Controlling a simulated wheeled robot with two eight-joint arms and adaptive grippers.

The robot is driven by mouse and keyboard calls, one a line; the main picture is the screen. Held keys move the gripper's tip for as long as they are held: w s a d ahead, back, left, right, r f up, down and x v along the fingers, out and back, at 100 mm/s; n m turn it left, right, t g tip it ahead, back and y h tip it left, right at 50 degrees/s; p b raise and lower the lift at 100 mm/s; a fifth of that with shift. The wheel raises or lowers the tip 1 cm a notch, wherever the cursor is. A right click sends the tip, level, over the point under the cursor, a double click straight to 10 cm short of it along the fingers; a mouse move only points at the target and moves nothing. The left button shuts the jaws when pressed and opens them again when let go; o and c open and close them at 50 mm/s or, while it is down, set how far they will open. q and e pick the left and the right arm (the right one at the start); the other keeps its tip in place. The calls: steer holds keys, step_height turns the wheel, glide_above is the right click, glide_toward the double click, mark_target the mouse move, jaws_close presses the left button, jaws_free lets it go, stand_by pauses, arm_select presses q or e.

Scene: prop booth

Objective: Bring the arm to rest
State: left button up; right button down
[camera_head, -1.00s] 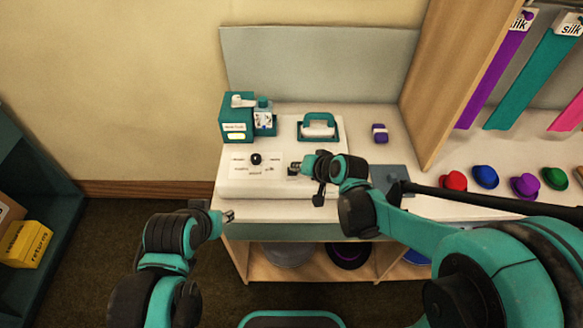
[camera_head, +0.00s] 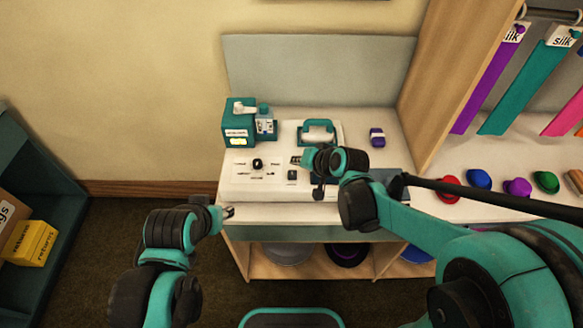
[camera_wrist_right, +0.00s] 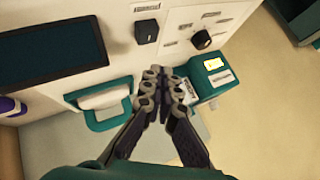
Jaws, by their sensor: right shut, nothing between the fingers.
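My right gripper (camera_head: 296,160) is shut and empty. In the head view it hovers over the white console (camera_head: 240,190), close to a small black switch (camera_head: 291,175) and right of a black knob (camera_head: 257,162). In the right wrist view the closed fingertips (camera_wrist_right: 158,76) point toward the console, with the switch (camera_wrist_right: 146,31) and knob (camera_wrist_right: 201,39) beyond them. My left gripper (camera_head: 228,212) is low at the console's front left corner, apart from it. Its fingers are too small to tell open from shut.
A teal box with a yellow light (camera_head: 238,130) stands at the console's back left. A teal-handled item (camera_head: 318,132) sits at its back right, with a purple item (camera_head: 377,137) beyond. Small hats (camera_head: 479,179) line the right counter; a wooden partition (camera_head: 432,90) rises nearby.

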steer(key=shift+r+p, duration=0.35)
steer(key=shift+r, duration=0.4)
steer(key=shift+f, duration=0.1)
steer(key=s+d+r+n+h, duration=0.1)
steer(key=s+d+r+h, duration=0.1)
steer(key=s+d, duration=0.6)
steer(key=s+d+r+h, duration=0.2)
steer(key=s+d+h, duration=0.1)
steer(key=s+d, duration=0.5)
steer(key=shift+s+d+n, duration=0.2)
steer(key=shift+s+n, duration=0.2)
steer(key=shift+s, duration=0.85)
